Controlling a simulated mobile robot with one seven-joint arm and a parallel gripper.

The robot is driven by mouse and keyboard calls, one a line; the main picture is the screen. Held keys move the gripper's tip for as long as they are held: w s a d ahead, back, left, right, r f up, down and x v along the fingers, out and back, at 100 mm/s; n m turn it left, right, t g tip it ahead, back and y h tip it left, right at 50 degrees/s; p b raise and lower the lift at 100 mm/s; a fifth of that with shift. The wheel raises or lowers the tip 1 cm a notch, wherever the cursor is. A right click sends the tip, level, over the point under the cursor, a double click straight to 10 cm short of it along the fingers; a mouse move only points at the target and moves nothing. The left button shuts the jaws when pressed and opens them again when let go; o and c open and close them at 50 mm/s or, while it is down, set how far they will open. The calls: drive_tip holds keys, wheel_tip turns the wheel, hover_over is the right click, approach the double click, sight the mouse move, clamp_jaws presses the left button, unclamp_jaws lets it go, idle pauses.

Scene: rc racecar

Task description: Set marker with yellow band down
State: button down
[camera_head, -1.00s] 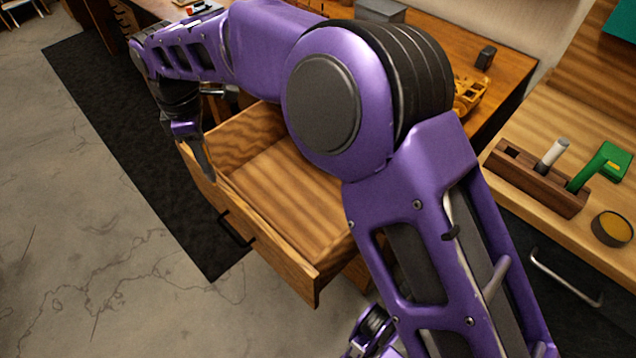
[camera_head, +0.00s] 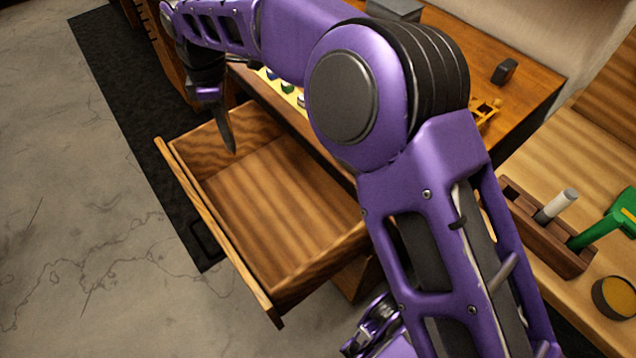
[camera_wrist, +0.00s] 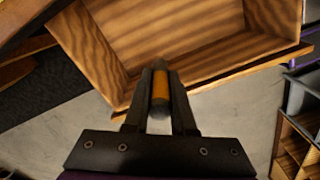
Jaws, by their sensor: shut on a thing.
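The marker with the yellow band (camera_wrist: 160,92) is between the two fingers of my gripper (camera_wrist: 161,78) in the wrist view. It shows a yellow-orange band and a dark end; the rest is hidden by the fingers. My gripper (camera_head: 229,140) is shut on it. In the head view the gripper points down over the far left part of an open wooden drawer (camera_head: 285,215). The drawer is empty where I can see it. In the wrist view the drawer (camera_wrist: 200,40) lies beyond the fingertips. The marker is not clear in the head view.
A wooden bench (camera_head: 525,90) holds a dark block (camera_head: 504,71) and a yellow toy part (camera_head: 486,112). At right a wooden holder (camera_head: 540,225) has a white cylinder. My arm hides part of the drawer and bench. Open floor (camera_head: 80,200) lies at left.

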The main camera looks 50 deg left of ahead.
wheel_tip(320, 180, down, 24)
drive_tip(key=b, duration=0.7)
drive_tip(key=shift+w+b, duration=0.1)
drive_tip(key=shift+b, duration=0.3)
drive_tip(key=shift+f, duration=0.1)
drive_tip(key=shift+f, duration=0.15)
drive_tip(key=c, duration=0.7)
unclamp_jaws()
drive_tip(key=shift+c, duration=0.2)
wheel_tip(320, 180, up, 12)
drive_tip(key=p, duration=0.1)
drive_tip(key=shift+r, duration=0.25)
